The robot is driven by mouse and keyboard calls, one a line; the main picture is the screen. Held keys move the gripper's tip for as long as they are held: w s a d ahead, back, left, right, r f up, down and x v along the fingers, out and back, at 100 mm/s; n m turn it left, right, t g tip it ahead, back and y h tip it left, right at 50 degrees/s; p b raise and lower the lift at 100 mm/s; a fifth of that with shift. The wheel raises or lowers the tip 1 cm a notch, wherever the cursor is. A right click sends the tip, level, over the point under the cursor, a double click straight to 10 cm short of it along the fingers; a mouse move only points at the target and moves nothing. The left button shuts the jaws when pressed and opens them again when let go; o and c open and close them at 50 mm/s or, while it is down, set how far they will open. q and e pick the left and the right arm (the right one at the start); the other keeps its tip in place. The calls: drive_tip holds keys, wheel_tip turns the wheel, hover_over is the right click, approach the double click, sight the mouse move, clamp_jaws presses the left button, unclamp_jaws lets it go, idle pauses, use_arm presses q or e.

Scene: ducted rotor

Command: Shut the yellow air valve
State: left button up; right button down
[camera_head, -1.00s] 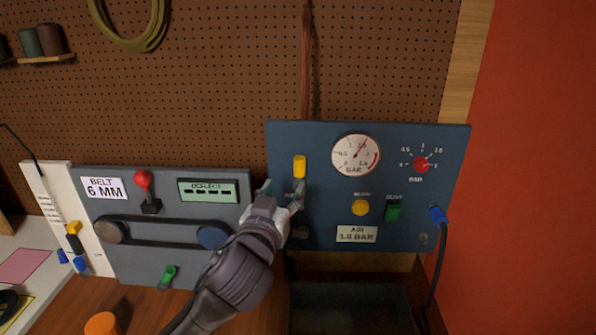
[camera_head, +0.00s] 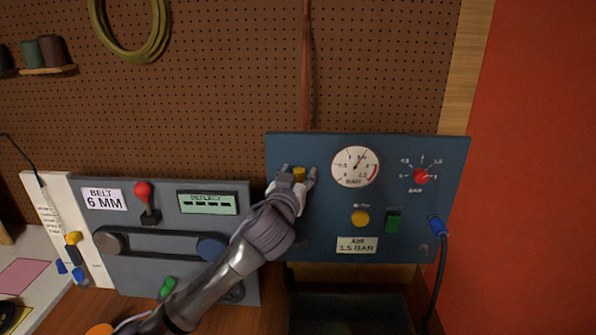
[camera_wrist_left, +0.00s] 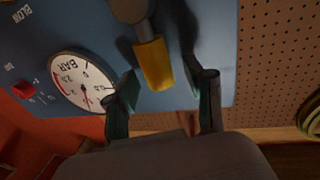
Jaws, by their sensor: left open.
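The yellow air valve (camera_head: 299,174) is a small yellow handle at the upper left of the blue air panel (camera_head: 320,245). In the left wrist view the yellow handle (camera_wrist_left: 154,64) hangs from a grey stem, between my open fingers. My left gripper (camera_head: 297,177) is open, with one finger on each side of the handle in the head view. In the left wrist view its green-padded fingertips (camera_wrist_left: 158,85) stand apart from the handle, with gaps on both sides. The valve's lower part is hidden behind the gripper in the head view. My right gripper is not in view.
A pressure gauge (camera_head: 355,167) sits close to the right of the valve. A yellow button (camera_head: 360,218), a green switch (camera_head: 393,221) and a red knob (camera_head: 421,176) are on the same panel. The belt panel (camera_head: 225,270) stands to the left.

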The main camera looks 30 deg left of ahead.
use_arm(q)
drive_tip(key=shift+c, duration=0.4)
clamp_jaws()
